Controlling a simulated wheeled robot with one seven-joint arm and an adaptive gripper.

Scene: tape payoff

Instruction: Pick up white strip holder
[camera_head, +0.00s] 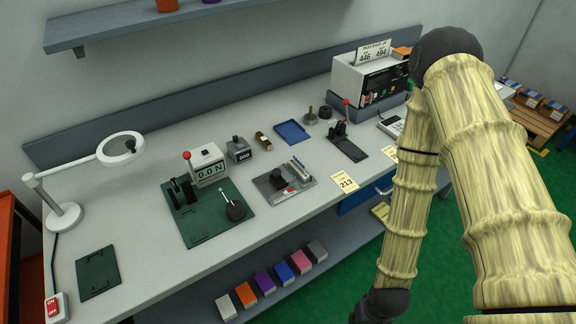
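A small rack of white upright pieces (299,169) stands at the back right of a grey plate in the middle of the workbench; it is the nearest match to a white strip holder, but it is too small to be sure. A black block with a knob (279,180) and a small red piece sit beside it on the plate. My arm comes in from the right and bends down past the bench's front edge. My gripper is not in view.
The workbench (140,235) also holds a green board (215,228) with a force gauge (207,165), a magnifier lamp (119,148), a blue tray (292,132), a black lever press (340,130) and a printer-like box (352,80). Coloured boxes (264,283) line the lower shelf.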

